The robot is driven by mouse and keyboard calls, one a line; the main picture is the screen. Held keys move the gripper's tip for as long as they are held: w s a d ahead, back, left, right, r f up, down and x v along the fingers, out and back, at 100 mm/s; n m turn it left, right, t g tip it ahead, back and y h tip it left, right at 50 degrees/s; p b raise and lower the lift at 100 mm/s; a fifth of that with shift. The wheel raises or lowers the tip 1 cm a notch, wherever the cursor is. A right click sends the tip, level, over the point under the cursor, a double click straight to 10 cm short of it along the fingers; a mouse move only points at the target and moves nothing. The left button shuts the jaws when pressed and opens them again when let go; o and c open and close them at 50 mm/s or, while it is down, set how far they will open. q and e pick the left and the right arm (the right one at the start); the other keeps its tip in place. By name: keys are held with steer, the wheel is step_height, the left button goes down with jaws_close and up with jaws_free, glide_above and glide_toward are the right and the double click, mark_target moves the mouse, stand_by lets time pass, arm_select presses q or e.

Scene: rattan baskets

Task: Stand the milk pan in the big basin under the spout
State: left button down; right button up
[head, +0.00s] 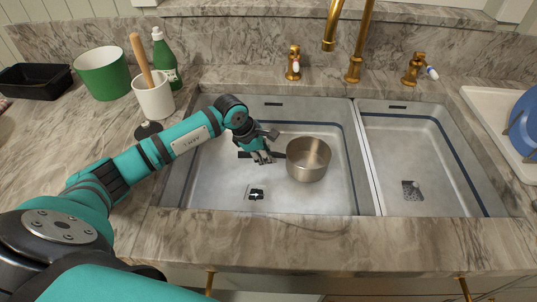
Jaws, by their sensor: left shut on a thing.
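The milk pan (309,160) is a small metal pan with a dark handle. It is upright inside the big basin (220,180), the left and larger of the two, right of the basin's middle. My left gripper (262,156) is shut on the pan's handle at the pan's left side, and its fingers hide part of the handle. I cannot tell whether the pan's bottom touches the basin floor. The brass spout (329,44) hangs above and behind the pan, over the back edge of the sink. My right gripper is not in view.
The small basin (411,150) on the right is empty. Brass taps (293,63) stand along the back. A white crock (153,97), green pot (102,74), green bottle (165,60) and black tray (36,79) stand on the left counter. A drainer with blue plates (524,122) is far right.

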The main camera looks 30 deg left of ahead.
arm_select(q)
steer(key=shift+f+b, duration=0.3)
stand_by(0.5)
steer(key=c, duration=1.2)
jaws_free()
steer(key=shift+f, duration=0.1)
steer(key=v, duration=1.2)
